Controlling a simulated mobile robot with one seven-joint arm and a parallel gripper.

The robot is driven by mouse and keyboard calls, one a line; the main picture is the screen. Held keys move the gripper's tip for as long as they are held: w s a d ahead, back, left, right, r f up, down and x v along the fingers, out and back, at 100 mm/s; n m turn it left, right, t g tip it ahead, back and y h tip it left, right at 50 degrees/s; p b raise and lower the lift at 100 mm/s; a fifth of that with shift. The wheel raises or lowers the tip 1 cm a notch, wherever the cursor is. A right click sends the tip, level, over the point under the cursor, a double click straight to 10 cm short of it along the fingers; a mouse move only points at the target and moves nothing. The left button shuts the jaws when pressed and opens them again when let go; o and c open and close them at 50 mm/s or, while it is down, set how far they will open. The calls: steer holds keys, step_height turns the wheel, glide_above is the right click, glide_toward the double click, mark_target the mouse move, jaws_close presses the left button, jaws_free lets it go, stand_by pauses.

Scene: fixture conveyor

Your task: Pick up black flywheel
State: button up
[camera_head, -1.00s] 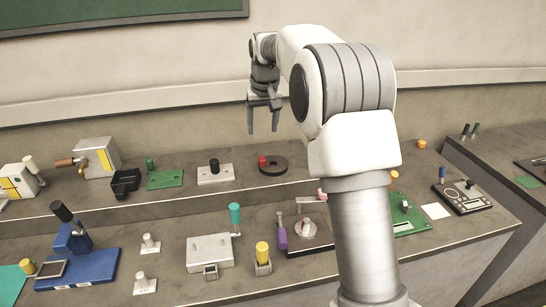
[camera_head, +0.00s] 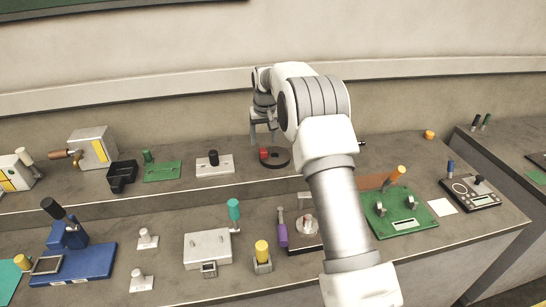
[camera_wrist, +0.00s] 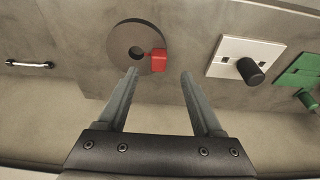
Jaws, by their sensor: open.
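The black flywheel (camera_wrist: 118,58) is a dark flat disc with a centre hole and a red block (camera_wrist: 158,60) at its rim. It lies on the raised back shelf, and in the head view the flywheel (camera_head: 278,161) shows just below my gripper (camera_head: 264,140), partly behind it. In the wrist view my gripper (camera_wrist: 158,73) is open and empty. Its two fingers point toward the flywheel's red-block side, with the disc's centre left of the midline. The fingers look apart from the disc; the exact height gap is hard to tell.
A white plate with a black knob (camera_head: 214,164) stands left of the flywheel, then a green board (camera_head: 162,172) and a black open holder (camera_head: 122,176). The wall rises close behind the shelf. Several fixtures, including a grey box (camera_head: 207,247), stand on the lower front bench.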

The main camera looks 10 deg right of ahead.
mark_target(263, 150)
steer(key=shift+w+p+x, duration=0.15)
steer(key=shift+p+x, duration=0.1)
steer(key=shift+x, duration=1.55)
steer(key=shift+w+p+x, duration=0.1)
steer(key=shift+p+x, duration=0.1)
steer(key=shift+x, duration=1.65)
steer(key=shift+d+r, duration=0.1)
jaws_close()
steer(key=shift+r, duration=0.15)
